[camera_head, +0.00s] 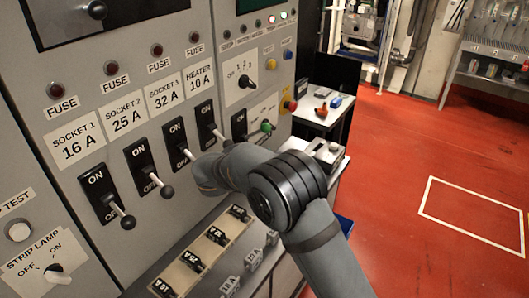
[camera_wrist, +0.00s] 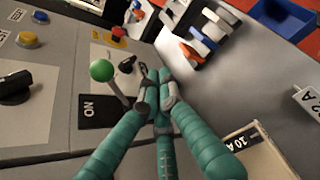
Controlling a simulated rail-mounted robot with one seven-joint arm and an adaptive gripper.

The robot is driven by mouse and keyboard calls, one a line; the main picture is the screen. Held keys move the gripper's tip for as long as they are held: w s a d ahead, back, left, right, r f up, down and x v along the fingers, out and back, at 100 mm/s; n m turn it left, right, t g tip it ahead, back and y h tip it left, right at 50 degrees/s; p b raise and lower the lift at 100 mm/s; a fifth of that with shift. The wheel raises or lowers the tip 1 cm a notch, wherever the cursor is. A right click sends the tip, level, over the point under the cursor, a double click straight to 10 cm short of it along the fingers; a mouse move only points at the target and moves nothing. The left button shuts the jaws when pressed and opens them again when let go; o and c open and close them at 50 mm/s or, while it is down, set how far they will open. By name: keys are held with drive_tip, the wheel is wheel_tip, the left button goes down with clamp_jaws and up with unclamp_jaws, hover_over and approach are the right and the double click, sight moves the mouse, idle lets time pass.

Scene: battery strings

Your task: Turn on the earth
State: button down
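A lever switch with a green ball knob (camera_head: 266,127) stands on the grey panel, right of the row of black-knobbed switches. Its label is too small to read, so I cannot confirm it is the earth. In the wrist view the green knob (camera_wrist: 102,70) is at left, on a lever rising from a black plate (camera_wrist: 98,112) marked ON, seen upside down. My gripper (camera_wrist: 157,88) has its teal fingers drawn together at the tips, with nothing seen between them. The tips appear just right of the lever, apart from the knob. In the head view my arm hides my gripper.
Several black-knobbed switches (camera_head: 178,147) stick out left of my arm. A red knob (camera_head: 290,105) is close by on the panel. A bench with small coloured items (camera_head: 322,110) stands behind. The red floor (camera_head: 420,140) at right is open.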

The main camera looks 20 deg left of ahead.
drive_tip(key=s+a+r+p, duration=0.3)
drive_tip(key=s+r, duration=0.1)
drive_tip(key=s, duration=0.3)
drive_tip(key=shift+s+a+r, duration=0.3)
drive_tip(key=shift+s+a, duration=0.05)
drive_tip(key=shift+w, duration=0.1)
